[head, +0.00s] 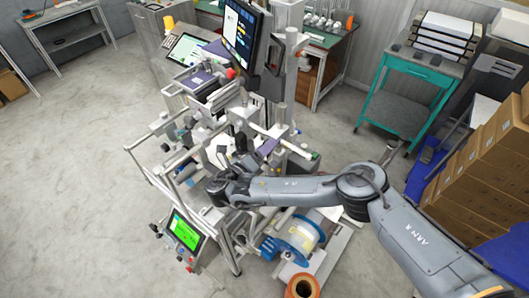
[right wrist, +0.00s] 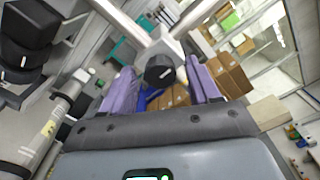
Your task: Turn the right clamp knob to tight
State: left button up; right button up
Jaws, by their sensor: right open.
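In the right wrist view, a black round clamp knob (right wrist: 160,71) with a short white mark sits on a grey metal block. My right gripper (right wrist: 160,78) is open, with one purple finger to either side of the knob. Gaps show between the knob and both fingers, and I cannot tell how deep the knob lies between them. In the head view, my right gripper (head: 229,162) is over the middle of the reel machine (head: 205,158). The knob is too small or hidden to make out there. My left gripper is not in view.
Metal rails and rollers of the machine surround the right gripper. A green-lit control panel (head: 185,232) stands at the front, and a blue-flanged reel (head: 296,236) is at the lower right. A monitor (head: 240,32) rises behind. Boxes (head: 490,150) stand at the right. The left floor is clear.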

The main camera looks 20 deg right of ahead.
jog(key=shift+d, duration=0.1)
jog(key=shift+c, duration=0.4)
jog(key=c, duration=1)
jog(key=shift+o, duration=0.2)
jog(key=m+p, duration=0.3)
jog(key=m, duration=0.3)
jog(key=shift+m, duration=0.4)
jog(key=o, duration=1)
jog(key=shift+o, duration=0.2)
